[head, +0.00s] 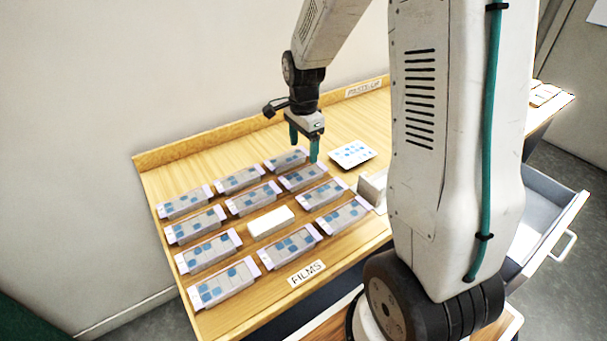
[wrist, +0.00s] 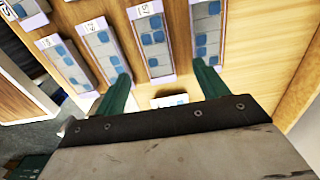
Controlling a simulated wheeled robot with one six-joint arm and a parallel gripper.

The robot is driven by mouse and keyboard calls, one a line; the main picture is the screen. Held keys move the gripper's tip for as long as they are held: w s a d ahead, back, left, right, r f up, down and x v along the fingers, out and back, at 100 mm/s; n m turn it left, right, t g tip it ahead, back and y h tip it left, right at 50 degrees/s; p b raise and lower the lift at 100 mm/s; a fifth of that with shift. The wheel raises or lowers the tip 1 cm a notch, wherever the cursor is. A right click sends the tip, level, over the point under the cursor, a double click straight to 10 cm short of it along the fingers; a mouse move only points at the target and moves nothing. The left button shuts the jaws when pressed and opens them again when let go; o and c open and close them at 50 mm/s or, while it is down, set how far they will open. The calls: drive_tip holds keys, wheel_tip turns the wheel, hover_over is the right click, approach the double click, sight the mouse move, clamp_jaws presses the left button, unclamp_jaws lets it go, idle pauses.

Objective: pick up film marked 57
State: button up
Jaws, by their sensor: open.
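Several film strips with lilac ends and blue squares lie in rows on the wooden table (head: 345,128). The numbers are too small to read in the head view. In the wrist view one film (wrist: 153,45), possibly the one marked 57, lies ahead of and between the fingers; its number is upside down and hard to read. A neighbouring film (wrist: 100,58) has a label that looks like 27. My gripper (head: 304,150) is open and empty, fingers down above the back right films (head: 303,178). The fingers also show in the wrist view (wrist: 161,75).
A blank white block (head: 270,221) lies among the films. A white card with blue dots (head: 352,154) lies right of my gripper. A raised ledge (head: 200,143) runs along the back.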

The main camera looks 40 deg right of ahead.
sight(304, 174)
drive_tip(key=f, duration=0.6)
drive_tip(key=shift+s+a+f, duration=0.15)
drive_tip(key=shift+s+f, duration=0.2)
drive_tip(key=shift+f, duration=0.05)
drive_tip(key=c, duration=1)
